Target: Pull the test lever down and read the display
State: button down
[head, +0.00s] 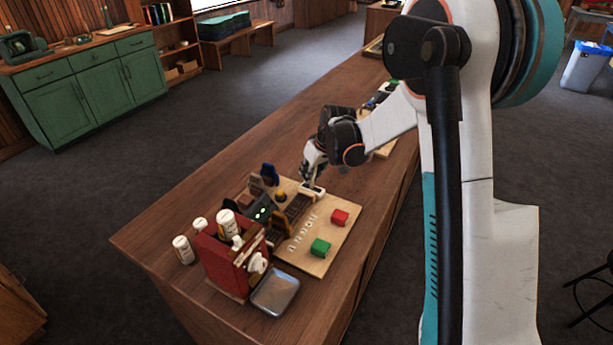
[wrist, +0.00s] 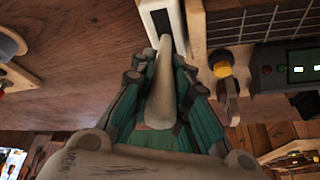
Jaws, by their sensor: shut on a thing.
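In the wrist view, my gripper (wrist: 160,105) is shut on a pale tapered handle, which looks like the test lever (wrist: 161,82). The lever reaches toward a white housing (wrist: 161,20) with a dark slot. The display (wrist: 303,69) is a dark panel at the right edge with lit segments, too cropped to read. In the head view my gripper (head: 311,176) is just above the white housing (head: 312,191); the lever is hidden there. The display (head: 262,213) shows small green lights, too small to read.
A red rack (head: 223,264), white bottles (head: 183,249) and a metal tray (head: 275,294) crowd the near table end. A yellow knob (wrist: 222,69) is close right of my gripper. The table's left side is bare.

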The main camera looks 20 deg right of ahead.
jog(key=t+y+b, duration=0.1)
jog(key=s+d+t+y+b, duration=0.1)
jog(key=b, duration=0.1)
jog(key=d+t+y+b, duration=0.1)
jog(key=b, duration=0.1)
jog(key=shift+s+f+m+t, duration=0.3)
jog(key=shift+s+t, duration=0.1)
jog(key=shift+s+d+t+y+b, duration=0.25)
jog(key=shift+t+y+b, duration=0.5)
jog(key=shift+b, duration=0.35)
jog(key=c, duration=1.8)
grip_release()
jog(key=shift+c, duration=0.2)
jog(key=shift+s, duration=0.1)
jog(key=v, duration=1.2)
jog(key=shift+d, duration=0.1)
